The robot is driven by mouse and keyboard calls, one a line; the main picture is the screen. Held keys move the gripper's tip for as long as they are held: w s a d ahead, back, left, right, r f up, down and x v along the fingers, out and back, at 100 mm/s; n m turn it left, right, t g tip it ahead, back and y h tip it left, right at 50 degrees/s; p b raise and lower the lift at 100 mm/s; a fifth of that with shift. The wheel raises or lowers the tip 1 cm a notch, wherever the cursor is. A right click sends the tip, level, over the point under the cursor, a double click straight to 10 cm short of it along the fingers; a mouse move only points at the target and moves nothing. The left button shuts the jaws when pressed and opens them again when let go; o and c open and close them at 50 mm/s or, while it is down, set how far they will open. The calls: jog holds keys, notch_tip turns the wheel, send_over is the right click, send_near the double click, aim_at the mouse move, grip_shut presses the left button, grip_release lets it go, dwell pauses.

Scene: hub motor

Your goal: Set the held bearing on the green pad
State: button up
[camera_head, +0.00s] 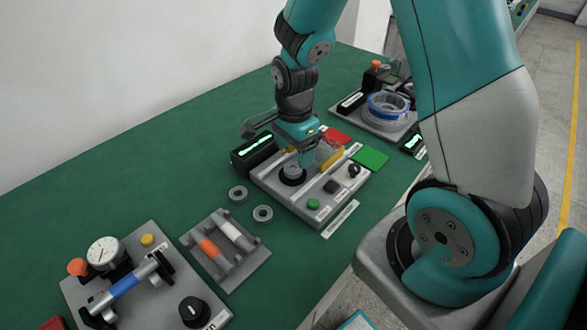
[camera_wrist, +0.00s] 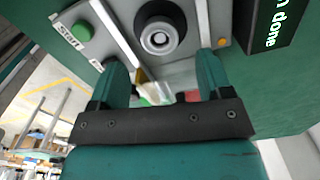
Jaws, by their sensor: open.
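A grey bearing (camera_head: 292,170) sits in the round black seat of the grey test station (camera_head: 322,216). The wrist view shows the bearing (camera_wrist: 158,39) in that seat, just beyond my fingertips. My gripper (camera_head: 305,157) is directly over the station, beside the bearing. In the wrist view my gripper (camera_wrist: 160,70) has its two fingers spread wide with nothing held between them. The green pad (camera_head: 370,157) lies flat to the right of the station, empty. My gripper partly hides the station's back part in the head view.
A red pad (camera_head: 336,135) lies behind the station. Two loose bearings (camera_head: 238,194) (camera_head: 262,213) lie on the green table to its left. A display (camera_wrist: 268,25) shows "done". A yellow part (camera_head: 331,157) stands by my gripper. A fixture with a blue coil (camera_head: 388,106) is at the back.

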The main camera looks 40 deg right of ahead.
aim_at(293, 169)
notch_tip(293, 169, down, 5)
jog(key=shift+a+r, duration=0.1)
jog(key=shift+a, duration=0.05)
jog(key=c, duration=1.1)
jog(key=shift+r, duration=0.2)
